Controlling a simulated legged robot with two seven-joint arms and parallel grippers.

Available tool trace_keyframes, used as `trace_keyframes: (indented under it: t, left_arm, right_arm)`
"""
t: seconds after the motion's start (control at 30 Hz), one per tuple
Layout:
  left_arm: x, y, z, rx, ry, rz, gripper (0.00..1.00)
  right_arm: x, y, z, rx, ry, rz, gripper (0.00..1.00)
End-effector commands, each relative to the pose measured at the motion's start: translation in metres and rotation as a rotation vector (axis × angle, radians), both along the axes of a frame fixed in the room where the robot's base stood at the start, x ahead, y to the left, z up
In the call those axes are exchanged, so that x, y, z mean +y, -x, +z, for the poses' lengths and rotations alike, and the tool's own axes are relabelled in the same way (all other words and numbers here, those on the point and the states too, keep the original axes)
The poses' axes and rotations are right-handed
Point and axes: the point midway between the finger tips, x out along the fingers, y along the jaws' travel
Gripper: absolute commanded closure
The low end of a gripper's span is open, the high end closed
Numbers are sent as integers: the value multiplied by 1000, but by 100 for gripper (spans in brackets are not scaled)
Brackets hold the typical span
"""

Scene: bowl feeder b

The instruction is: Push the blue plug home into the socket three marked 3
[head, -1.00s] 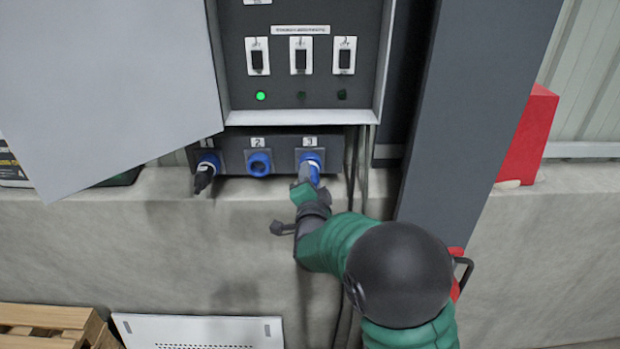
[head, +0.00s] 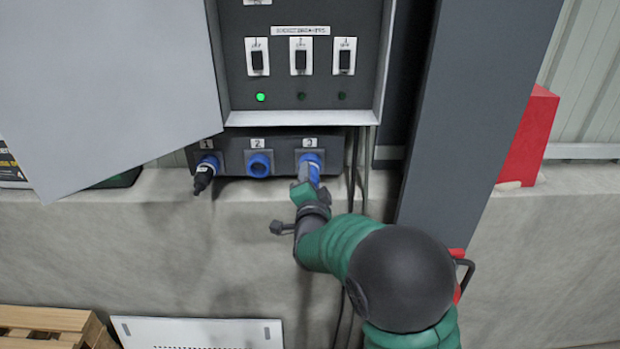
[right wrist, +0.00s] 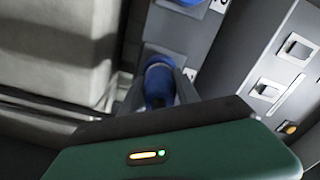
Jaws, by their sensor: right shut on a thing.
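Socket three (head: 310,157), under the label 3, is at the right end of the dark socket box. My right gripper (head: 309,179) is in front of it, shut on the blue plug (head: 315,174). The plug is lined up with the socket and meets its mouth; how deep it sits I cannot tell. In the right wrist view the blue plug (right wrist: 158,88) stands between my right gripper's two fingers (right wrist: 158,100), its far end against the blue socket ring. My left gripper is not in view.
Socket two (head: 259,164) is empty. Socket one (head: 208,162) holds a blue and black plug (head: 204,176). Cables (head: 352,180) hang right of the box, beside a grey post (head: 470,120). An open door panel (head: 100,80) covers the upper left. A concrete ledge (head: 150,230) runs below.

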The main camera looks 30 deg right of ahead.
Motion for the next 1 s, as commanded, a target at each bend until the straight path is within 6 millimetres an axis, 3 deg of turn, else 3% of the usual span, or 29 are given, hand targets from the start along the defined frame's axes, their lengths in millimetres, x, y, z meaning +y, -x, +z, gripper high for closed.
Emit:
trace_keyframes:
  t: [1.0]
  left_arm:
    - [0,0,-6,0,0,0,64]
  right_arm:
    - [-2,-4,1,-3,2,1,100]
